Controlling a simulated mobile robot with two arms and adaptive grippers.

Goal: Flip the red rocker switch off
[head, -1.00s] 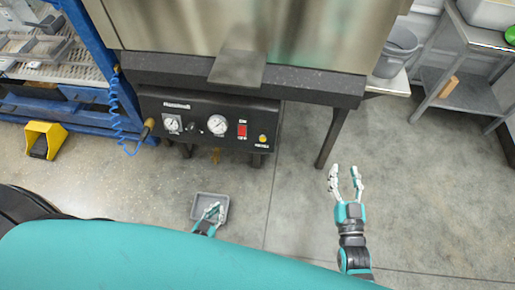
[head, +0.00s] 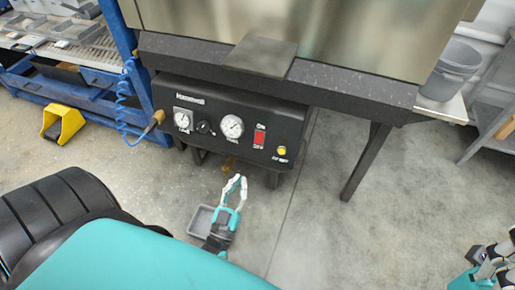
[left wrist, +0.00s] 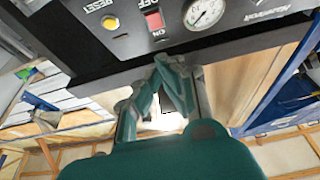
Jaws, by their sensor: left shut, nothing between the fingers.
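In the left wrist view the red switch (left wrist: 154,20) shows upside down at the top. Which way it is tilted is too small to tell. My left gripper (head: 238,178) points up at the panel from below and is shut and empty. In the left wrist view its fingertips (left wrist: 172,60) are just short of the panel's edge, apart from the switch. My right gripper (head: 492,255) is at the lower right, partly cut off, its fingers apart and empty.
A yellow reset button (head: 281,150) is right of the switch, and a round gauge (head: 231,127) is left. A metal plate (head: 262,56) juts out above the panel. A grey tray (head: 203,220) lies on the floor below. A table leg (head: 366,163) stands to the right.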

